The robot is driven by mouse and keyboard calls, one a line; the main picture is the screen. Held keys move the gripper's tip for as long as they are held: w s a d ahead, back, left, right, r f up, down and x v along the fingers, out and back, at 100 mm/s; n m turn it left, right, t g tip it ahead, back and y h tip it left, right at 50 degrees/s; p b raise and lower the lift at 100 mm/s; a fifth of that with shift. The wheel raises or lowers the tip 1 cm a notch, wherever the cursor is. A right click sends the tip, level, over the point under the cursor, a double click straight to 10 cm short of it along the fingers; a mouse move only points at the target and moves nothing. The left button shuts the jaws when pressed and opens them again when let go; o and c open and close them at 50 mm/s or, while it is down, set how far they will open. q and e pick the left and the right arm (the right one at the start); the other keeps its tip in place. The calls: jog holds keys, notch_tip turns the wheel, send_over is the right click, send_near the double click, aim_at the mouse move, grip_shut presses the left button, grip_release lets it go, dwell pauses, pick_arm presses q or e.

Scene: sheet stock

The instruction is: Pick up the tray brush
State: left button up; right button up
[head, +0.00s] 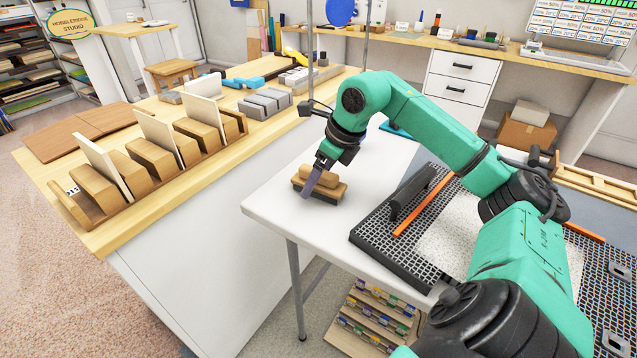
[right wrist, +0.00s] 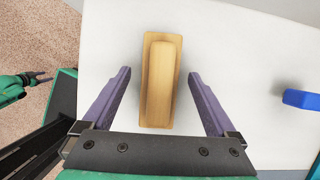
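The tray brush (head: 327,187) is a tan wooden block with a raised grip and a dark underside, lying on the white table top. In the right wrist view the brush (right wrist: 161,85) sits between the two purple fingers of my right gripper (right wrist: 162,85), with a clear gap on each side. The right gripper (head: 314,180) is open, pointing down at the brush in the head view, where one finger hides part of it. My left gripper (right wrist: 42,77) shows small at the left edge of the right wrist view, its fingers apart and empty; it is outside the head view.
A black mesh tray (head: 375,240) with a dark bar and an orange strip lies right of the brush. A blue item (right wrist: 301,99) lies on the white table. A wooden bench (head: 150,215) with slotted racks stands left. The white top around the brush is clear.

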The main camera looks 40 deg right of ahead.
grip_shut()
jog(key=shift+r, duration=0.15)
